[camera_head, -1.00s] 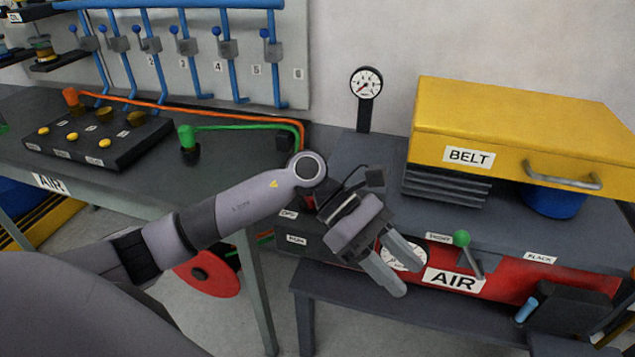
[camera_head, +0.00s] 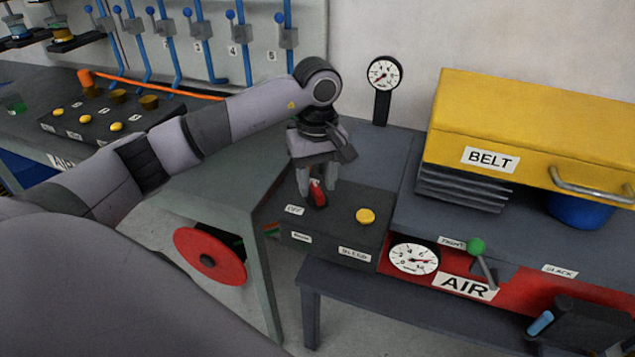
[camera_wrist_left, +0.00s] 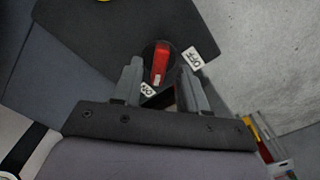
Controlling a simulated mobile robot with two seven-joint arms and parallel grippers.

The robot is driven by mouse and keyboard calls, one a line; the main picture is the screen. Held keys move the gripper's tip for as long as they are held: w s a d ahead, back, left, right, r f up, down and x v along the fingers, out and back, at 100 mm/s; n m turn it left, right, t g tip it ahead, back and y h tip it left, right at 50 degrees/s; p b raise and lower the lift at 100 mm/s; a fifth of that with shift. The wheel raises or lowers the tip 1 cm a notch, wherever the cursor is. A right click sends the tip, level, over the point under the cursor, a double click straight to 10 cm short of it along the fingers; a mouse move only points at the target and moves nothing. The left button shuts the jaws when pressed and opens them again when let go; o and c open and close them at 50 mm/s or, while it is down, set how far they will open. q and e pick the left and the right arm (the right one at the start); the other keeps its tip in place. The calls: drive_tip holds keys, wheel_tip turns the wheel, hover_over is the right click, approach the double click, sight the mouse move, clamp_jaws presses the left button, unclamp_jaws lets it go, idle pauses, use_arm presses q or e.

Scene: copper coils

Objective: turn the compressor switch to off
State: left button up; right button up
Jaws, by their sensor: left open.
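The compressor switch (camera_head: 319,196) is a red handle on a round dark base, on top of a dark control box (camera_head: 345,228). A white OFF label (camera_head: 294,210) lies beside it. In the left wrist view the red handle (camera_wrist_left: 160,64) stands between the OFF label (camera_wrist_left: 195,60) and a second small label (camera_wrist_left: 148,90) that seems to read ON. My left gripper (camera_head: 317,188) points down over the switch. Its open fingers stand on either side of the red handle, with a gap on both sides in the wrist view. The fingers partly hide the switch in the head view.
A yellow button (camera_head: 366,216) sits on the same box, right of the switch. A gauge (camera_head: 414,259) and a green-knobbed lever (camera_head: 477,247) are further right. A yellow BELT box (camera_head: 540,125) and a gauge on a post (camera_head: 384,74) stand behind. A red wheel (camera_head: 210,256) is below left.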

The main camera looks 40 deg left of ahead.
use_arm(q)
drive_tip(key=shift+f, duration=0.8)
clamp_jaws()
